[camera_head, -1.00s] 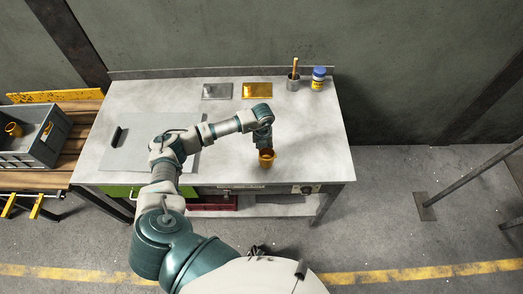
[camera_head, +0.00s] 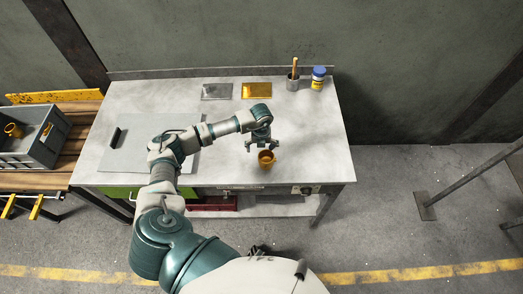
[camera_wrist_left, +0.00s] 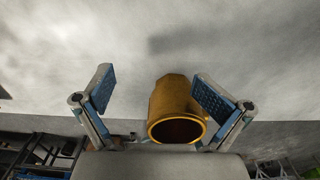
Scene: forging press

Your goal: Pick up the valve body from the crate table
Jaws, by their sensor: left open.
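A golden-brown, cup-like valve body (camera_head: 266,160) stands upright on the grey table near its front edge. My left gripper (camera_head: 262,146) is open right beside it, on its far side. In the left wrist view the valve body (camera_wrist_left: 176,108) shows its open, dark mouth. It lies between the spread fingers of my left gripper (camera_wrist_left: 158,92), close to the right finger and well apart from the left one. Whether the right finger touches it I cannot tell. Another golden piece (camera_head: 14,130) lies in the grey crate (camera_head: 36,150) at the far left. My right gripper is not in view.
On the table (camera_head: 310,130) are a grey plate (camera_head: 216,91), a golden plate (camera_head: 257,90), a cup with a handle in it (camera_head: 293,83) and a blue-lidded jar (camera_head: 318,78). A flat grey panel (camera_head: 135,155) lies at left. The table's right part is clear.

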